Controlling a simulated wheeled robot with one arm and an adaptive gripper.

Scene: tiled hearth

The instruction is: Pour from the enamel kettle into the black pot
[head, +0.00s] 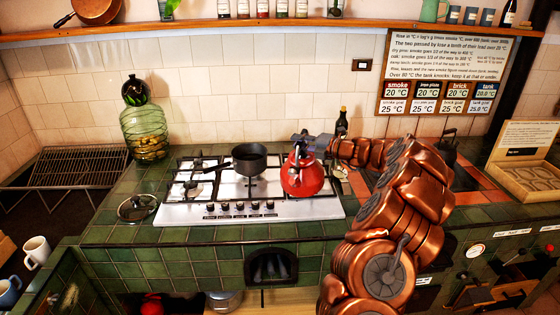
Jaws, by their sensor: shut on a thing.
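The enamel kettle (303,178) is red and stands at the right side of the white gas hob in the head view. It looks upright; I cannot tell whether its base touches the hob. My gripper (300,147) is shut on the kettle at its top, and partly hides its handle. The black pot (249,159) sits on the hob to the left of the kettle, with its handle pointing left. It is apart from the kettle. What is inside the pot cannot be made out.
The white hob (180,212) has free room left of the pot. A glass lid (137,208) lies on the green tiles to its left. A large green glass jar (145,132) stands behind. A dark bottle (341,122) stands behind my arm. A wire rack (75,167) is at far left.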

